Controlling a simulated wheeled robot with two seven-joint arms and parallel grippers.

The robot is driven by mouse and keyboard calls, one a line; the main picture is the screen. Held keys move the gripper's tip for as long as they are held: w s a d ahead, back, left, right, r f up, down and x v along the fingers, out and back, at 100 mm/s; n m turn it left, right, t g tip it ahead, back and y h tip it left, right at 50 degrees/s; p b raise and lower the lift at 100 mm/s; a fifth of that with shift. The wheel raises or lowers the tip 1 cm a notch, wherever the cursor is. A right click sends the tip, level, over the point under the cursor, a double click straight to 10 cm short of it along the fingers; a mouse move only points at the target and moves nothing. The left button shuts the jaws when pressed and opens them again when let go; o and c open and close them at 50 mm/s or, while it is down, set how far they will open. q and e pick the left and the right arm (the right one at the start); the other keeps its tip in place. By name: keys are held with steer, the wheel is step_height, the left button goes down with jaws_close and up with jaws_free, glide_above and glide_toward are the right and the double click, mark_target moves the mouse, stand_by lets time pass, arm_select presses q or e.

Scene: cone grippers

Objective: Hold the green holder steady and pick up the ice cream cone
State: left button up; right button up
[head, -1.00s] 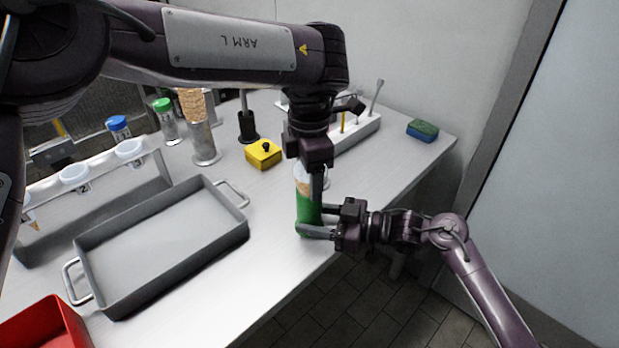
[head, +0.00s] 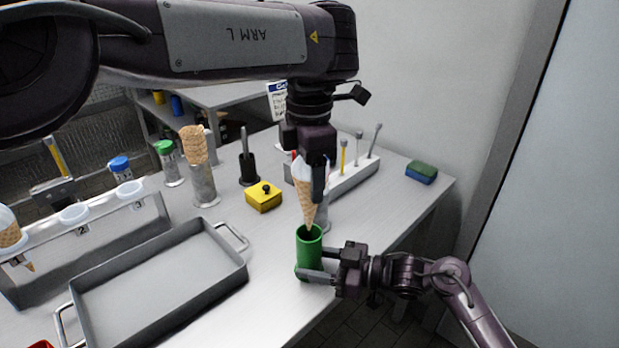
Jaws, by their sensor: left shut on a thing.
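The ice cream cone (head: 308,205), a tan waffle cone with a pale top, hangs point down over the green holder (head: 308,257). My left gripper (head: 318,182) reaches down from above and is shut on the cone near its top, hiding part of it. The cone's tip overlaps the holder's open mouth; I cannot tell whether it is just inside or just above. The green holder stands upright near the table's front edge. My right gripper (head: 318,264) has its fingers on either side of the holder, low down; I cannot tell whether they press on it.
A grey tray (head: 160,318) with handles lies left of the holder. Behind are a yellow box (head: 263,196), a stack of cones on a metal stand (head: 205,187), and a white tool rack (head: 352,178). A numbered cup rack (head: 110,220) is at left, a sponge (head: 421,172) at far right.

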steer(key=o, duration=0.5)
